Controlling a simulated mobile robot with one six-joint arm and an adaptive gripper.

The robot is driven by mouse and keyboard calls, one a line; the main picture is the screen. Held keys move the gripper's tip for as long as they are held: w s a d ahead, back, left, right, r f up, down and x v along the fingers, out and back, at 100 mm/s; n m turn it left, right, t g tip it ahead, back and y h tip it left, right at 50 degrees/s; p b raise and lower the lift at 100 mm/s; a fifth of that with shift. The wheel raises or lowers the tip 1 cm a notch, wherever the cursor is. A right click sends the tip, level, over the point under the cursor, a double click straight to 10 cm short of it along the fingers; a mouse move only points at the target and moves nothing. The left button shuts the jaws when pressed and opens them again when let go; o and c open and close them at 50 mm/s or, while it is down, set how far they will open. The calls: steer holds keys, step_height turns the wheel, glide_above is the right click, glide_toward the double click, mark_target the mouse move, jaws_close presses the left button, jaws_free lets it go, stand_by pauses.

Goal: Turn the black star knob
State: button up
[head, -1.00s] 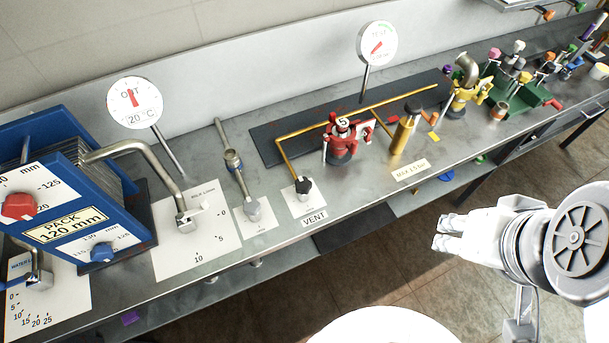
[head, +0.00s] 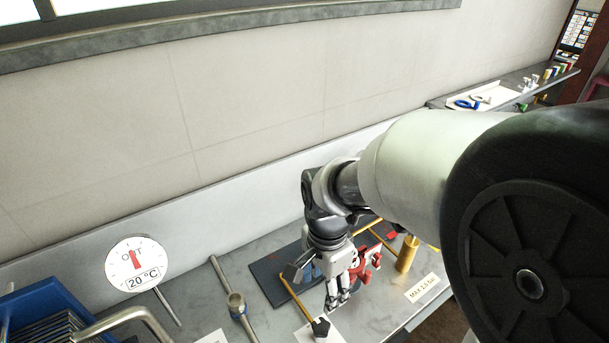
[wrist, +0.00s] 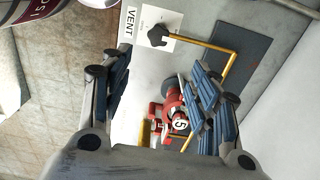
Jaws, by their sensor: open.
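The black star knob (head: 320,327) sits on a white plate by the bench's front edge, at the end of a yellow pipe. In the wrist view the knob (wrist: 157,36) shows at upper middle, beside the printed word VENT. My gripper (head: 316,288) is open and empty above the bench. In the wrist view my gripper (wrist: 154,66) has its fingers spread wide, and the knob lies beyond the tips, apart from them.
A red valve with a "5" cap (wrist: 180,124) is close to the right finger in the wrist view. The yellow pipe (wrist: 232,67) runs over a dark mat. A round OUT 20 °C gauge (head: 137,263) stands left, and a brass cylinder (head: 407,254) stands right.

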mark_target(321, 325)
step_height(321, 325, down, 17)
steer(key=b, duration=0.5)
steer(key=shift+s+d+f, duration=0.1)
steer(key=shift+d+f, duration=0.05)
steer(key=shift+c, duration=0.4)
steer(key=c, duration=1)
